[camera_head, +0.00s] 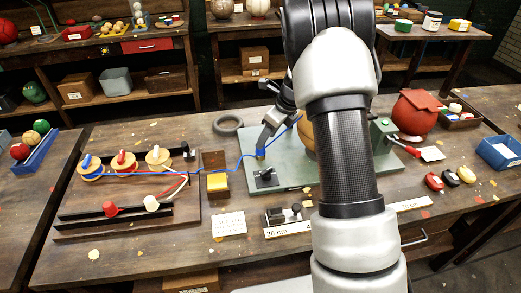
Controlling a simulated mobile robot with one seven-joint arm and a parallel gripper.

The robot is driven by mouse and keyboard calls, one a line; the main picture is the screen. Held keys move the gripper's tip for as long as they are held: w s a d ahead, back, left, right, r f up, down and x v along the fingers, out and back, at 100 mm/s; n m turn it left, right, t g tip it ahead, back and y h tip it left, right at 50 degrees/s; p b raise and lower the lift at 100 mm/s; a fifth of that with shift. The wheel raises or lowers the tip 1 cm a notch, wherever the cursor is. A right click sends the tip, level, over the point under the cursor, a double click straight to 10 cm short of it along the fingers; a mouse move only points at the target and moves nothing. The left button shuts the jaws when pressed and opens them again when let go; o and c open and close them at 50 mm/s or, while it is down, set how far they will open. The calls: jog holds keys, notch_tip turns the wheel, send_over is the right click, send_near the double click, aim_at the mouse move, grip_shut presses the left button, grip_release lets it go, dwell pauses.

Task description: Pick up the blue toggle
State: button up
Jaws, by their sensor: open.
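The blue toggle (260,153) is a small blue piece at the right end of a blue cord, above the grey-green metal plate (290,180). The blue cord (165,172) runs left to a spool with blue thread (91,165). My gripper (264,143) is open, tilted downward, with its fingertips right at the blue toggle. I cannot tell whether they touch it. A red toggle (110,209) and a white toggle (151,203) sit at a black rail on the wooden board. My arm hides part of the plate.
A wooden box with a yellow block (217,182) stands left of the plate. A grey ring (228,124) lies behind. A brown ball stands partly behind my arm.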

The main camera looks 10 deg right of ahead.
jog(key=x, duration=0.4)
jog(key=shift+w+a+f, duration=0.2)
jog(key=shift+w+f, duration=0.1)
jog(key=c, duration=1.1)
jog(key=shift+o, duration=0.2)
notch_tip(320, 180, up, 9)
